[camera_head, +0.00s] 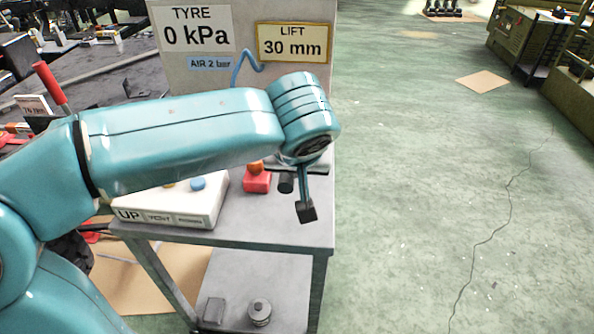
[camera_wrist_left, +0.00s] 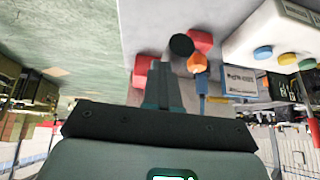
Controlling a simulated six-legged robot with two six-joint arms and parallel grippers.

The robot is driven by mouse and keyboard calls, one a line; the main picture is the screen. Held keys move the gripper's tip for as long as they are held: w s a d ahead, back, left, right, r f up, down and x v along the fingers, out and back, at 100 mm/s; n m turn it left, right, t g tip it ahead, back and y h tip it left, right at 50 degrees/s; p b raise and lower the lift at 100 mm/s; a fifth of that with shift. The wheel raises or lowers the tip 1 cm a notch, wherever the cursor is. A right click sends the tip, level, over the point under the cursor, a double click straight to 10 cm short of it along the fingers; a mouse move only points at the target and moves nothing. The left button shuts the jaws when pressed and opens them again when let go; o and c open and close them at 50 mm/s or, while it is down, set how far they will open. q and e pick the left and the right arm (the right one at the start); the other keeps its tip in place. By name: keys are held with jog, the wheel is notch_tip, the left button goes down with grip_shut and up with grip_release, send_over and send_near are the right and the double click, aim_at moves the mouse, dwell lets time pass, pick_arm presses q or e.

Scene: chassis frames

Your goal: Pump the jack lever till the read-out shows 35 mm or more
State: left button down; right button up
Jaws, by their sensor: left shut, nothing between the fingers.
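The LIFT read-out (camera_head: 295,42) on the grey panel shows 30 mm in the head view. A lever with a red grip (camera_head: 50,82) leans up to the left at the far left; I take it for the jack lever, whose lower end is hidden behind my arm. My left gripper (camera_head: 306,208) hangs over the right side of the grey cart, well right of the lever and apart from it. In the left wrist view its fingers (camera_wrist_left: 164,85) are together with nothing between them. My right gripper is not in view.
The grey cart (camera_head: 290,228) carries a white button box (camera_head: 165,212) marked UP, a red block (camera_head: 257,182) with an orange knob and a dark cylinder. The TYRE sign (camera_head: 195,28) reads 0 kPa. Open green floor (camera_head: 420,200) lies to the right.

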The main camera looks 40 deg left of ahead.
pick_arm(q)
jog(key=p+v, duration=0.1)
jog(key=v, duration=0.5)
jog(key=shift+s+d, duration=0.15)
jog(key=shift+r, duration=0.1)
dwell(2.2)
jog(key=w+a+r+g+h+p, duration=0.1)
jog(key=w+a+r+p, duration=0.1)
jog(key=r+p, duration=0.4)
jog(key=w+a+r+g+h+p, duration=0.1)
jog(key=w+r+p, duration=0.3)
jog(key=p, duration=0.9)
notch_tip(320, 180, up, 4)
jog(key=shift+w+a+f+g+p, duration=0.2)
jog(key=shift+w+a+g+p, duration=0.15)
jog(key=shift+a+g, duration=0.4)
jog(key=shift+d, duration=0.1)
